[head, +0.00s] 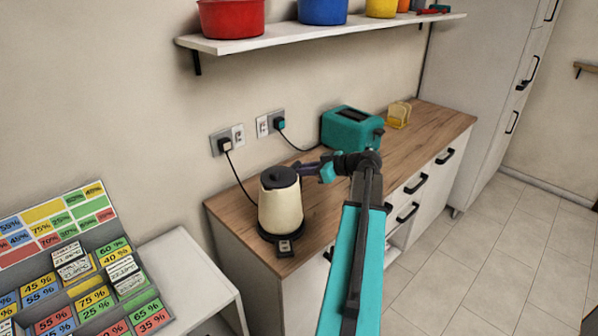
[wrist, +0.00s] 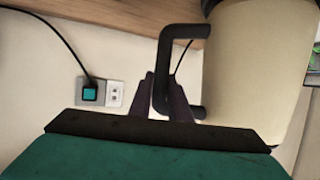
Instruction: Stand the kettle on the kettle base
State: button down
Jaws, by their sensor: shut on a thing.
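The cream kettle (head: 281,207) with a dark lid stands upright at the left end of the wooden counter. It appears to be on or just over the black kettle base (head: 285,245), whose front part shows below it; a gap cannot be made out. My gripper (head: 312,168) reaches in from the right and is shut on the kettle's handle. In the wrist view, the black handle (wrist: 164,70) passes between the fingers of my gripper (wrist: 172,98), with the cream kettle body (wrist: 255,75) to the right. The kettle's underside is hidden.
A teal toaster (head: 350,128) and a yellow item (head: 398,114) stand further back on the counter (head: 430,130). A shelf (head: 330,35) with coloured pots hangs above. Cords run from wall sockets (head: 227,141). A rack of price cards (head: 75,265) stands left.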

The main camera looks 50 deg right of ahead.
jog(key=shift+f+b, duration=0.55)
jog(key=shift+b, duration=0.15)
dwell(0.8)
jog(key=c, duration=1.9)
grip_release()
jog(key=shift+f, duration=0.15)
jog(key=shift+b+v, duration=0.7)
jog(key=shift+v, duration=4.95)
jog(key=shift+a, duration=0.1)
